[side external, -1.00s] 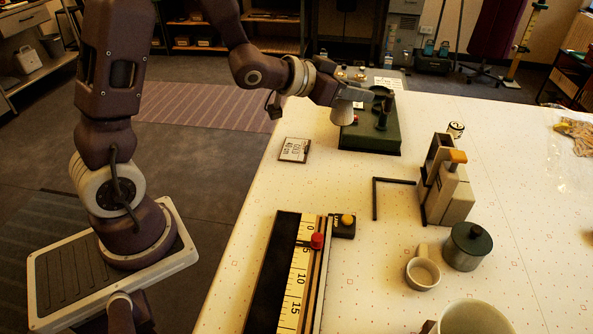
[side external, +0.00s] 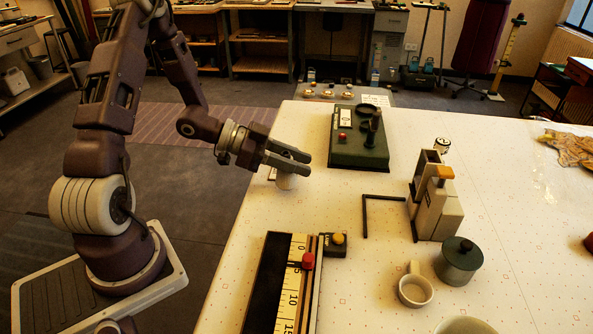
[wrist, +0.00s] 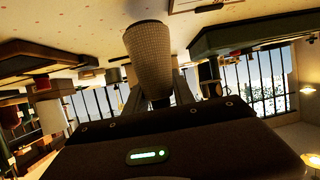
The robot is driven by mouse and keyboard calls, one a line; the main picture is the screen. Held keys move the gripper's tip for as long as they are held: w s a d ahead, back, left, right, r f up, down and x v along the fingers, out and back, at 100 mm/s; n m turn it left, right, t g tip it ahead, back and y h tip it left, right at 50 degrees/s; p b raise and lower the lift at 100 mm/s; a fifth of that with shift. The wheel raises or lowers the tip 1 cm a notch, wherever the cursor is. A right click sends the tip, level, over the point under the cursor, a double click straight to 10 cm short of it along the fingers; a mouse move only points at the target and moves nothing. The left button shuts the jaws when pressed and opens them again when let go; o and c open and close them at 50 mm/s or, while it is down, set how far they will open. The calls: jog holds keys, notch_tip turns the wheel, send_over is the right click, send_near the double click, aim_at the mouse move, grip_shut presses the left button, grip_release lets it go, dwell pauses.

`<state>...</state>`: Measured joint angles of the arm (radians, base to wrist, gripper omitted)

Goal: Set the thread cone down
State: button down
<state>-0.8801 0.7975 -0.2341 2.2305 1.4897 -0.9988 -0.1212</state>
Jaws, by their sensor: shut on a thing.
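My gripper (side external: 303,164) is shut on the pale thread cone (side external: 287,181), near the table's far left edge. The cone hangs below the fingers in the side view, over or close beside the small framed card, now mostly hidden. In the wrist view the cone (wrist: 150,60) shows a textured, greyish-brown side between the fingers (wrist: 158,90), its wider end toward the tabletop. I cannot tell whether its base touches the table.
The green winder base (side external: 345,154) with dark posts stands right of my gripper. An L-shaped black bar (side external: 366,215), a beige device (side external: 436,208) and a ruler board (side external: 292,285) lie nearer. White tabletop (side external: 320,205) between them is clear.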

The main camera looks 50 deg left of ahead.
jog(key=shift+f, duration=0.9)
jog(key=shift+f, duration=0.1)
jog(key=c, duration=1.1)
grip_release()
jog(key=shift+o, duration=0.2)
